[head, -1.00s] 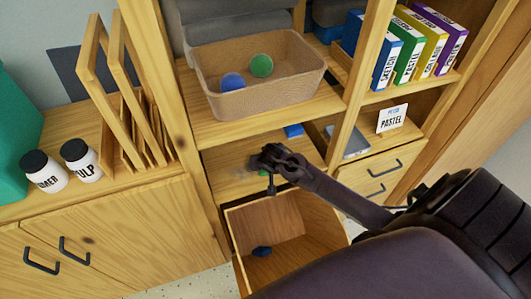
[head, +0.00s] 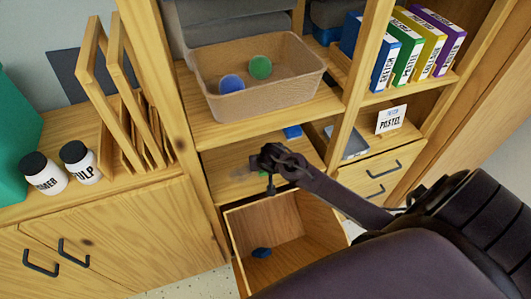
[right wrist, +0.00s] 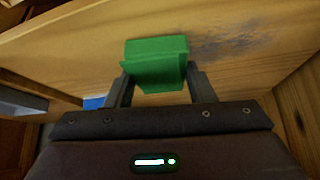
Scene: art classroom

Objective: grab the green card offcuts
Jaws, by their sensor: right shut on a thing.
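The green card offcuts (right wrist: 157,65) show in the right wrist view as a green block between the two fingers of my right gripper (right wrist: 160,88). The gripper is shut on them, just in front of a wooden surface. In the head view my right gripper (head: 268,170) is at the lower shelf opening, above the open drawer. The offcuts are hidden there by the gripper. My left gripper is in neither view.
The open wooden drawer (head: 235,232) below holds a dark blue piece (head: 261,253). A tan bin (head: 262,100) with a blue and a green ball stands on the shelf above. A small blue thing (head: 292,132) lies behind my gripper. Frames and jars stand at left.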

